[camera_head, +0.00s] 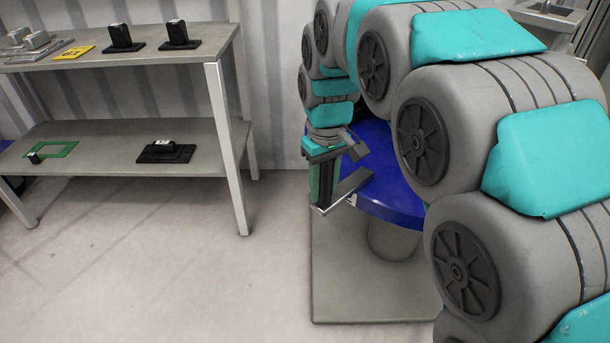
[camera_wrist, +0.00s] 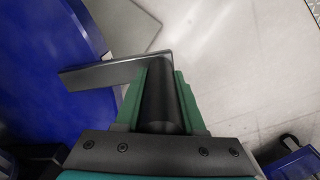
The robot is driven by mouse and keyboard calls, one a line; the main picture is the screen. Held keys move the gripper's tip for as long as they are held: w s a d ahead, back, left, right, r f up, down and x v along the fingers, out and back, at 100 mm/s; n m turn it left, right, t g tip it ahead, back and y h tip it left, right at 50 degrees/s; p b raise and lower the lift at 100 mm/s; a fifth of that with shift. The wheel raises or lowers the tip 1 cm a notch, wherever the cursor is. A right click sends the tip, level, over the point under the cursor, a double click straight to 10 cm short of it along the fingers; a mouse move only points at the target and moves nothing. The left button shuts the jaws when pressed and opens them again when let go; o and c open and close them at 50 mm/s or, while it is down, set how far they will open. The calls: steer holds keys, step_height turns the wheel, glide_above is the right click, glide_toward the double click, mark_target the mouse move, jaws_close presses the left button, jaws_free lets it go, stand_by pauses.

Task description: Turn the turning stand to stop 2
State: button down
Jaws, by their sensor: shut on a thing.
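The turning stand has a round blue top (camera_head: 385,185) on a short column above a flat grey base (camera_head: 365,300). My arm hides its right and back parts. A grey bar (camera_head: 352,187) sticks out from the left edge of the top. In the wrist view the blue top (camera_wrist: 45,60) fills the left side, and the bar (camera_wrist: 95,76) runs from it to my gripper. My gripper (camera_head: 325,185) points down at the bar's outer end. In the wrist view its green fingers (camera_wrist: 160,95) are shut on a dark upright handle (camera_wrist: 160,105) between them.
A two-level shelf (camera_head: 165,125) stands at the left, with black blocks, a yellow plate (camera_head: 74,53) and a green frame (camera_head: 52,150) on it. The floor (camera_head: 150,270) between shelf and stand is clear. A sink (camera_head: 550,10) shows at the back right.

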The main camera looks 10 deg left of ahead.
steer(key=s+d+n+b, duration=0.1)
steer(key=s+d+n, duration=0.1)
steer(key=d, duration=1.5)
steer(key=s+d+n, duration=0.3)
steer(key=d+n, duration=0.2)
steer(key=d, duration=1.2)
steer(key=shift+s+b, duration=0.3)
steer(key=shift+b, duration=0.1)
steer(key=c, duration=0.5)
jaws_free()
step_height(320, 180, up, 8)
steer(key=shift+f, duration=0.1)
